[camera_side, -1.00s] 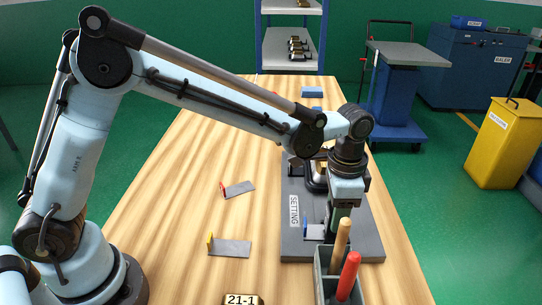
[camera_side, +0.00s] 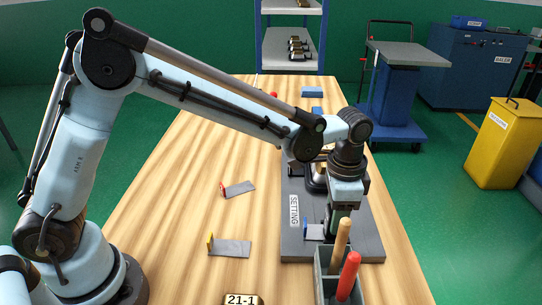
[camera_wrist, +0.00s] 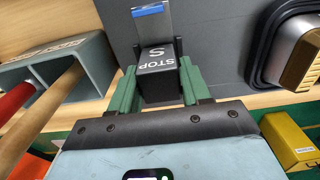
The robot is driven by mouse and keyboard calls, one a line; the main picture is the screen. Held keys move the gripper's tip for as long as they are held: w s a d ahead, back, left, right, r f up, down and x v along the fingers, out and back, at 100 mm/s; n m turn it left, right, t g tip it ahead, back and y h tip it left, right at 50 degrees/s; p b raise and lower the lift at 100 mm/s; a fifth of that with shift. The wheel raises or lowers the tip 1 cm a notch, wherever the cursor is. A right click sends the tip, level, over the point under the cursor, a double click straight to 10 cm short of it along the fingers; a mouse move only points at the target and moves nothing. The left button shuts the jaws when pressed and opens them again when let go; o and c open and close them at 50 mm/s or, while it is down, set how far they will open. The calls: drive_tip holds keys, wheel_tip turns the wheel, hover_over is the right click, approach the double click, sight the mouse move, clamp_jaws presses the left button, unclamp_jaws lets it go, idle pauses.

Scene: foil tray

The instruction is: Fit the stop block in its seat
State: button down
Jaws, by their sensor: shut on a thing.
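The stop block (camera_wrist: 158,66) is dark, marked STOP and S, and sits between the two green fingers of my gripper (camera_wrist: 158,82) in the wrist view. My gripper is shut on it. Just beyond the block, a black-walled slot (camera_wrist: 174,38) stands on the grey setting plate (camera_wrist: 218,40). A metal strip with a blue end (camera_wrist: 150,20) lies in that slot, next to the block. I cannot tell whether the block is fully down in a seat. In the side view my gripper (camera_side: 332,224) is low over the near part of the plate marked SETTING (camera_side: 370,235), partly behind a wooden handle.
A grey holder (camera_side: 325,290) with wooden and red handles stands close in front of my gripper. Strips with red (camera_side: 238,189) and yellow (camera_side: 230,247) ends lie on the table to the left. A metal form with a gold block (camera_wrist: 300,52) stands on the plate.

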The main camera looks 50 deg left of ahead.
drive_tip(key=shift+f, duration=0.1)
idle(0.6)
drive_tip(key=c, duration=0.8)
unclamp_jaws()
drive_tip(key=shift+o, duration=0.2)
drive_tip(key=shift+r, duration=2.25)
drive_tip(key=o, duration=0.6)
